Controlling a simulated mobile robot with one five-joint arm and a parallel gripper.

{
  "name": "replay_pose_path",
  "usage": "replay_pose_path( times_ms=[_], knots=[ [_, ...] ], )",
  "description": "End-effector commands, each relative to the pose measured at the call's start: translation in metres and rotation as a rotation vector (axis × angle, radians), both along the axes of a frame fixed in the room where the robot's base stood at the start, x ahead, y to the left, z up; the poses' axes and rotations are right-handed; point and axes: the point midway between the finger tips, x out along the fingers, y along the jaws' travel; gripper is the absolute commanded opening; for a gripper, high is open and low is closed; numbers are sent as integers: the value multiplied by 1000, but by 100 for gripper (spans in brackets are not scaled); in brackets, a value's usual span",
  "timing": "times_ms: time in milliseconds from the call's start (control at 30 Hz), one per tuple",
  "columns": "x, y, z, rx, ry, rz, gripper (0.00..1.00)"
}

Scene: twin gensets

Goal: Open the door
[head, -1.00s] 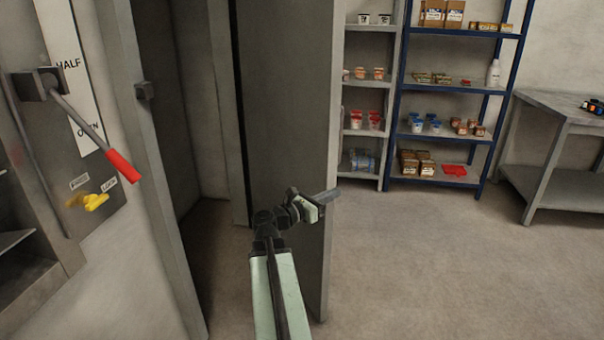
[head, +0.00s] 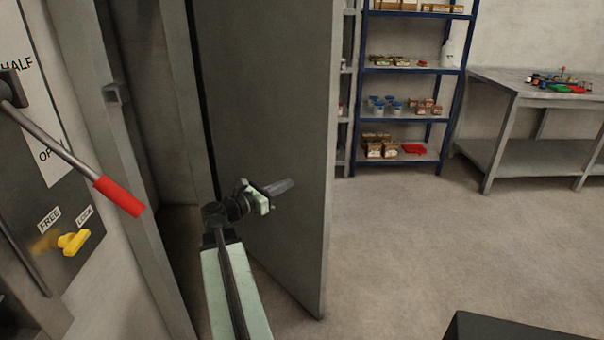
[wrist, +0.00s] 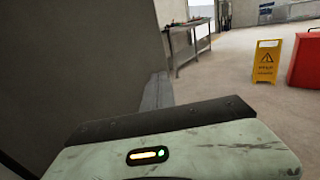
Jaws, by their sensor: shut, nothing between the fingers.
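The grey door (head: 265,110) stands partly open in the head view, with a gap between it and the door frame (head: 135,180) on the left. Its free edge is on the right. My gripper (head: 284,187) is shut and empty, in front of the door's broad face and left of that edge. I cannot tell whether it touches the door. In the wrist view a grey door-like surface (wrist: 75,60) fills the left side. A red-handled lever (head: 118,196) and a yellow knob (head: 73,242) between FREE and LOCK labels are on the wall panel at left.
Blue-framed shelves (head: 412,72) with goods stand behind the door. A grey workbench (head: 530,90) stands at right. The wrist view shows a yellow caution sign (wrist: 266,62) and a red object (wrist: 306,62).

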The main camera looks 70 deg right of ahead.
Motion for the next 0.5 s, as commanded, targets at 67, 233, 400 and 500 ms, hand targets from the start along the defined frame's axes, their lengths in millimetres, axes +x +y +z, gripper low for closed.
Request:
replay_pose_path(
  times_ms=[67,233,400,500],
  knots=[
    [-4,-8,0,0,0,-2,0],
    [-19,-38,0,0,0,-2,0],
    [-38,-71,0,0,0,-2,0],
    [-48,-88,0,0,0,-1,0]
  ],
)
